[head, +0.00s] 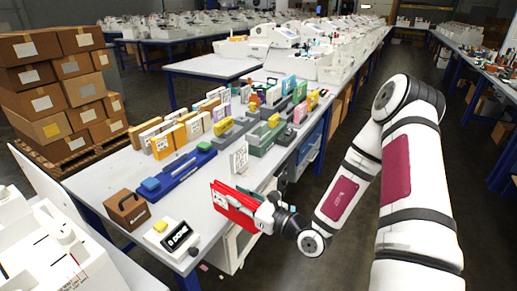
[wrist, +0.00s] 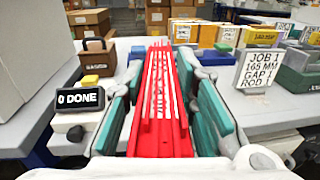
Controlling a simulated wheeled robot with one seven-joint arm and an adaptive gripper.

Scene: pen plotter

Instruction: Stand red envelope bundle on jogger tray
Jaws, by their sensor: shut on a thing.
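The red envelope bundle (head: 234,205) is held up near the front edge of the table, with pale edges showing between its red faces. In the wrist view the bundle (wrist: 160,95) points away from me between the teal finger pads. My gripper (head: 262,212) is shut on it; in the wrist view the gripper (wrist: 162,110) has one finger on each side. A long blue tray (head: 182,172) with a lighter blue block lies behind the bundle, apart from it. Grey and green trays (head: 265,136) stand farther back. I cannot tell for certain which is the jogger tray.
A white job sign (head: 239,157) stands right behind the bundle. A black "0 DONE" display (head: 177,236) and a brown box (head: 127,208) are at the front left. Rows of envelopes and coloured blocks fill the farther table. Bare tabletop (head: 205,187) lies between display and sign.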

